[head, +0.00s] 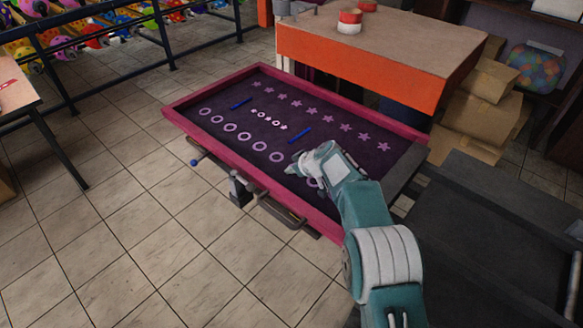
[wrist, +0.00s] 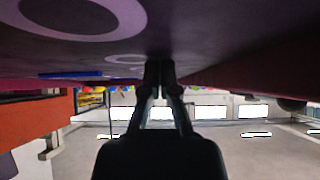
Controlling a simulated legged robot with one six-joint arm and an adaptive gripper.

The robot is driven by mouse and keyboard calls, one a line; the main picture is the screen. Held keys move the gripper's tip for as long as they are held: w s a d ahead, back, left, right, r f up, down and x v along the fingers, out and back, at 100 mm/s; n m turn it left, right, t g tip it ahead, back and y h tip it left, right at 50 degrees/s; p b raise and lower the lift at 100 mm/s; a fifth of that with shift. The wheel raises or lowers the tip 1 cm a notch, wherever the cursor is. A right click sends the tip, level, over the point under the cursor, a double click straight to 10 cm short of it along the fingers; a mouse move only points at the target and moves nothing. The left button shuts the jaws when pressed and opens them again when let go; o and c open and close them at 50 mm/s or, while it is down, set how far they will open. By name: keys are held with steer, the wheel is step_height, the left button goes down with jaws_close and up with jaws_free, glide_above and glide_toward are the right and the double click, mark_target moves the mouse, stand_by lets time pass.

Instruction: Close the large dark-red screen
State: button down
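The large dark-red screen (head: 176,122) is a wide frame around dark purple mesh with rows of stars and rings. In the head view it lies across the middle, at a low angle; I cannot tell its exact tilt. Its mesh also shows at the top of the wrist view (wrist: 60,45). My gripper (head: 292,168) is over the mesh, near the frame's near right side. In the wrist view my gripper (wrist: 160,70) has its fingers drawn together, with nothing seen between them. Whether the fingertips touch the mesh, I cannot tell.
A clamp (head: 239,188) sits on the screen's near edge. An orange-sided table (head: 360,68) stands behind it, with cardboard boxes (head: 475,115) to its right. A dark bench (head: 480,225) is at right. Tiled floor (head: 110,220) is clear at left.

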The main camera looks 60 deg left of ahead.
steer(key=shift+s+d+f, duration=0.1)
steer(key=shift+d+f, duration=0.1)
steer(key=shift+f, duration=0.4)
steer(key=shift+d+f, duration=0.15)
steer(key=shift+f, duration=0.4)
steer(key=r, duration=0.6)
steer(key=shift+w+a+r, duration=0.2)
steer(key=shift+w+a, duration=0.1)
steer(key=shift+w, duration=0.05)
steer(key=v, duration=0.9)
steer(key=shift+w+d+r, duration=0.1)
steer(key=shift+d+r, duration=0.05)
steer(key=shift+r, duration=0.05)
